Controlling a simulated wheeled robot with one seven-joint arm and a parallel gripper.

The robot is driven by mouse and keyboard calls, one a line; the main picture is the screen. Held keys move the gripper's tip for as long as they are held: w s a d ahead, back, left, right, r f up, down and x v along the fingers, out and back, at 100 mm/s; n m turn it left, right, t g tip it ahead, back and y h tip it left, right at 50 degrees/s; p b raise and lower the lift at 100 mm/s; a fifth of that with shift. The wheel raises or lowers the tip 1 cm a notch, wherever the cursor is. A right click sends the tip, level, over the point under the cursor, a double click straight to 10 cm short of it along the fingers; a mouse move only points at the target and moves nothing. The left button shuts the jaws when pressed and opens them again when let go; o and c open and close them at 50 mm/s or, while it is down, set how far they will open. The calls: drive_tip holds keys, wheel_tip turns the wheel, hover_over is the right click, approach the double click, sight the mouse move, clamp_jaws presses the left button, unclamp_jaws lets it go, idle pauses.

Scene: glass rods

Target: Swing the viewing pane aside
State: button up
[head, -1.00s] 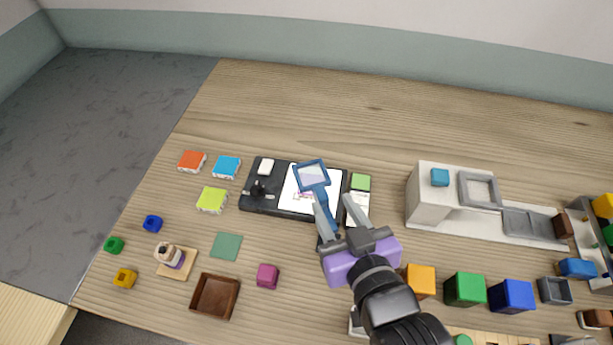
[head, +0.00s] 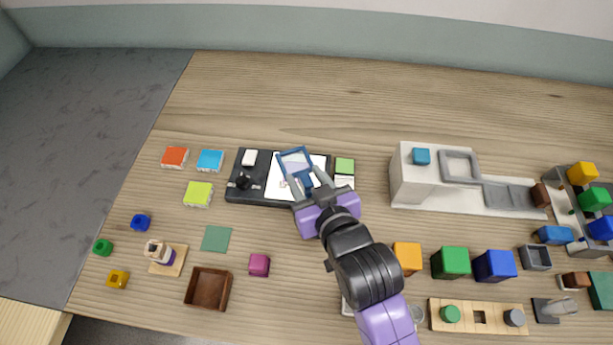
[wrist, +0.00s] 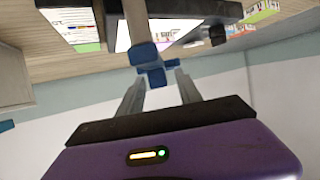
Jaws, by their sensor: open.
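The viewing pane (head: 286,162) is a small blue frame with a clear window, lying tilted over the white sheet on a black board (head: 237,192). Its blue handle points toward me, partly hidden behind my gripper in the head view. My gripper (head: 304,181) is open at the handle, its two grey fingers reaching in from the front right. In the wrist view the blue handle (wrist: 152,72) shows at and between the tips of my open fingers (wrist: 160,82). I cannot tell whether either finger touches it.
A green-topped tile (head: 344,166) stands just right of the board. A pale block with a grey tray (head: 415,178) is farther right. Orange, green and blue cubes (head: 451,262) sit near my arm. The table behind the board is clear.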

drive_tip(key=shift+c, duration=0.2)
clamp_jaws()
idle(1.1)
